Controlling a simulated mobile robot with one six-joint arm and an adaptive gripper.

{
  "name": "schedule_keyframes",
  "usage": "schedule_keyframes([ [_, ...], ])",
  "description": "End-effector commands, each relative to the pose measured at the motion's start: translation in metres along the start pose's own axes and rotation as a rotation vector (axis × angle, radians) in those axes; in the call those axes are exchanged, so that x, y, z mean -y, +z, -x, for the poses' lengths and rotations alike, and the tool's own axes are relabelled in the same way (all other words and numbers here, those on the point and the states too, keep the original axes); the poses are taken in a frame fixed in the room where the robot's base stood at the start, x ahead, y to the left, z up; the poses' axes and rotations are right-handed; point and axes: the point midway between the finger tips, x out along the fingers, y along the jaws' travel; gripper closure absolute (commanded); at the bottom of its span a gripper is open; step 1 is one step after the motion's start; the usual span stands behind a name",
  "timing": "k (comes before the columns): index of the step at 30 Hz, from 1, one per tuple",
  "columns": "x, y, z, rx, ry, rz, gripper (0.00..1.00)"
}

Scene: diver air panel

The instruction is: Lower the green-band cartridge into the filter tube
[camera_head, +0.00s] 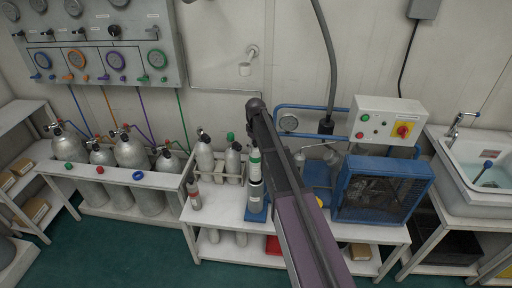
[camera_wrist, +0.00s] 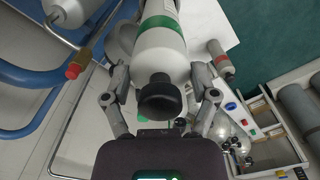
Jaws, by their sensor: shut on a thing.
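The green-band cartridge (camera_wrist: 165,55), a white cylinder with a green band and a black end knob, is between the two fingers of my gripper (camera_wrist: 163,82), which is shut on it. In the head view the cartridge (camera_head: 255,161) shows just left of my dark arm, upright or nearly so. The filter tube (camera_head: 256,199), grey above with a blue lower part, stands directly below it on the white bench. I cannot tell whether the cartridge's lower end is inside the tube mouth or just above it. My gripper is hidden behind my arm in the head view.
A red-band cylinder (camera_head: 194,195) stands at the bench's front left. White cylinders (camera_head: 205,157) stand in a rack behind. A blue-framed compressor (camera_head: 382,188) with blue piping is close on the right. A red-tipped fitting (camera_wrist: 75,68) shows left of my gripper in the wrist view.

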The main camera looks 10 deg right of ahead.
Motion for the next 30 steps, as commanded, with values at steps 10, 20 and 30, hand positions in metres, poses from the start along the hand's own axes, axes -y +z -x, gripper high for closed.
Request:
schedule_keyframes([
  [10, 0.0004, -0.0007, 0.0002, 0.000, 0.000, 0.001, 0.85],
  [20, 0.0006, -0.0018, 0.0002, 0.000, 0.000, 0.002, 0.85],
  [30, 0.0010, -0.0020, -0.0066, 0.000, 0.000, 0.002, 0.85],
])
